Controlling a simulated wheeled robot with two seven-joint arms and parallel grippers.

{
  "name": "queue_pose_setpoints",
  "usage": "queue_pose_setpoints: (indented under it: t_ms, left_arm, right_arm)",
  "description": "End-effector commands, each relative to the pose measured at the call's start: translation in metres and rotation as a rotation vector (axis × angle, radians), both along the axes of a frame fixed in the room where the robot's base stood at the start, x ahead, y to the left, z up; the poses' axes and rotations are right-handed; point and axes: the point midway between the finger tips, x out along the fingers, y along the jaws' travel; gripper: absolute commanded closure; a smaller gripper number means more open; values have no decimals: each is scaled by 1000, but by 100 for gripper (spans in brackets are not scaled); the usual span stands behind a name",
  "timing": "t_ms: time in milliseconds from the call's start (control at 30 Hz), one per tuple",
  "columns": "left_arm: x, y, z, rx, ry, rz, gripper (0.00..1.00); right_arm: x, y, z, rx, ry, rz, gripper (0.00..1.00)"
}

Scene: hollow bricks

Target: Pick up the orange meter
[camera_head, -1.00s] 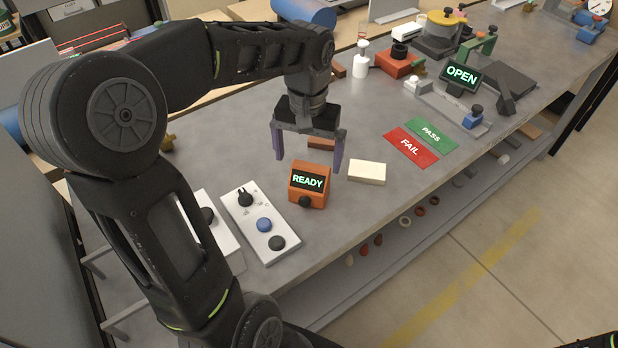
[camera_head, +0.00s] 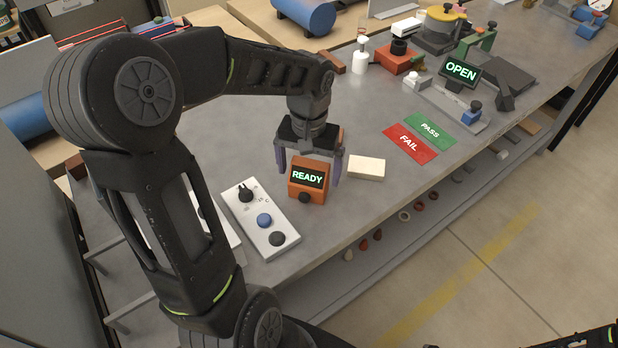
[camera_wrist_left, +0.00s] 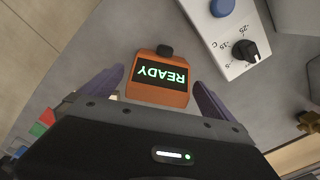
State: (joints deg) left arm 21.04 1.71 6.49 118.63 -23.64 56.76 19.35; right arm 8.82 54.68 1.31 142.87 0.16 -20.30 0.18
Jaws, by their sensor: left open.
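The orange meter (camera_head: 309,192) stands on the grey workbench near its front edge, with a black screen reading READY and a black knob at its front. In the left wrist view the meter (camera_wrist_left: 157,97) lies between the two purple fingers, upside down in the picture. My left gripper (camera_head: 310,172) is open, with its fingers pointing down on either side of the meter. In the left wrist view the gripper (camera_wrist_left: 160,88) shows a gap between each finger and the meter. Part of the meter's back is hidden under the gripper body.
A white control box (camera_head: 261,217) with knobs and a blue button stands left of the meter. A cream block (camera_head: 366,167) lies close on its right. Red FAIL (camera_head: 410,143) and green PASS (camera_head: 430,130) mats lie further right. The bench's front edge is near.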

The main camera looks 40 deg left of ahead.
Motion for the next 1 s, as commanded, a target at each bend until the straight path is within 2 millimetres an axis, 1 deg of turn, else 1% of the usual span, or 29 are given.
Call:
queue_pose_setpoints:
  t_ms: [33,100,200,800,1000]
  left_arm:
    - [-1,-1,-7,-2,5,0,0]
    - [-1,0,-16,-1,4,1,0]
    - [0,0,-24,-1,2,1,0]
    - [0,0,-24,0,0,0,0]
    - [0,0,-24,0,0,0,16]
  right_arm:
    - [0,0,3,-1,0,0,64]
    - [0,0,3,-1,1,-1,64]
    - [-1,0,4,-2,2,-1,64]
    - [-1,0,3,-1,1,-1,64]
    - [-1,0,3,-1,1,-1,64]
